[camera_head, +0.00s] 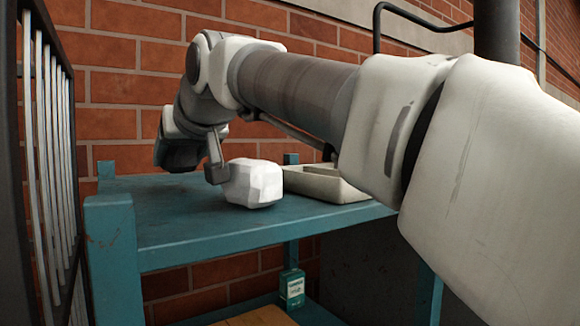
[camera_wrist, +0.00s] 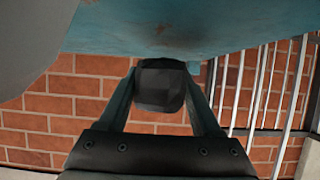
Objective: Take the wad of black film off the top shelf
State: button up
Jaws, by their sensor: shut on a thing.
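The wad of black film (camera_wrist: 160,86) is a dark, faceted lump in the wrist view. My gripper (camera_wrist: 165,72) is shut on it, with one teal finger on each side. The teal top shelf (camera_wrist: 230,22) shows at the upper edge of the wrist view, which seems upside down. In the head view the same top shelf (camera_head: 165,232) is under my arm. My wrist end (camera_head: 180,150) is over its back left part, and a dark shape there cannot be told apart as wad or gripper. I cannot tell whether the wad touches the shelf.
A white faceted lump (camera_head: 255,184) sits on the shelf close to my wrist. A shallow pale tray (camera_head: 318,186) is to its right. Metal bars (camera_head: 52,150) stand at the left and a brick wall (camera_head: 125,85) behind. A small teal-and-white box (camera_head: 291,288) stands below.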

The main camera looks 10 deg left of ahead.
notch_tip(320, 180, up, 7)
jog(key=shift+f+p, duration=0.1)
jog(key=shift+p, duration=0.7)
